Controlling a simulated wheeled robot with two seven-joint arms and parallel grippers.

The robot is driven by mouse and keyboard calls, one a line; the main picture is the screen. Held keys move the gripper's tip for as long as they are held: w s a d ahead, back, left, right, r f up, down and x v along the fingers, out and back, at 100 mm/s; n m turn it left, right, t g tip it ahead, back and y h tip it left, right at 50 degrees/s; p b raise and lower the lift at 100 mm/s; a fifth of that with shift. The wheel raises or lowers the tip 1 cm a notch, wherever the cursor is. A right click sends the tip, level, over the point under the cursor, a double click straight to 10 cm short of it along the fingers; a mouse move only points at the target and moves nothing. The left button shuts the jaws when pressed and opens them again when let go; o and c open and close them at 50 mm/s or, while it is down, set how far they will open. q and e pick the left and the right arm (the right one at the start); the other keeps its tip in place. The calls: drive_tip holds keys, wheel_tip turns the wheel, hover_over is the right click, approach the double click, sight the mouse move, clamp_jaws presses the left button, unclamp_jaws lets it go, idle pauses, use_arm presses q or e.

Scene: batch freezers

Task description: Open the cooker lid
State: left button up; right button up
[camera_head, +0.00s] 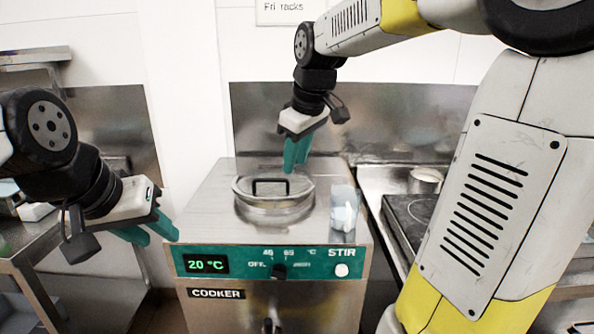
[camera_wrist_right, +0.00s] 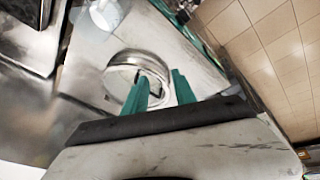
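The cooker (camera_head: 200,221) is a steel box with a teal front panel reading 20 °C. Its round lid (camera_head: 243,190) has a black handle (camera_head: 270,181) and lies closed over the opening on top. My right gripper (camera_head: 292,170) points down just behind and above the lid, right of the handle. In the right wrist view the right gripper (camera_wrist_right: 165,84) has its teal fingers apart and empty, partly hiding the lid (camera_wrist_right: 117,76). My left gripper (camera_head: 148,238) is open and empty, at the left of the cooker, away from the lid.
A clear cup (camera_head: 344,216) with pale contents stands on the cooker top, right of the lid. A black hob (camera_head: 408,222) and a small pot (camera_head: 425,180) are to the right. A steel table (camera_head: 28,246) is at the left. A steel panel stands behind.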

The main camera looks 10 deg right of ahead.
drive_tip(key=s+d+m, duration=0.1)
drive_tip(key=s+m, duration=0.2)
drive_tip(key=s, duration=0.3)
drive_tip(key=shift+s+d+f+t, duration=0.15)
drive_tip(key=shift+s+t, duration=0.25)
drive_tip(key=shift+w, duration=0.1)
drive_tip(key=c, duration=0.5)
drive_tip(key=shift+w+f+n, duration=0.15)
drive_tip(key=shift+w+n, duration=0.2)
drive_tip(key=shift+n, duration=0.35)
clamp_jaws()
drive_tip(key=n+t+h, duration=0.2)
drive_tip(key=n+h, duration=0.1)
drive_tip(key=n, duration=2.4)
approach(269, 192)
drive_tip(key=x, duration=0.4)
drive_tip(key=shift+w+d+f, duration=0.1)
drive_tip(key=shift+d+f, duration=0.05)
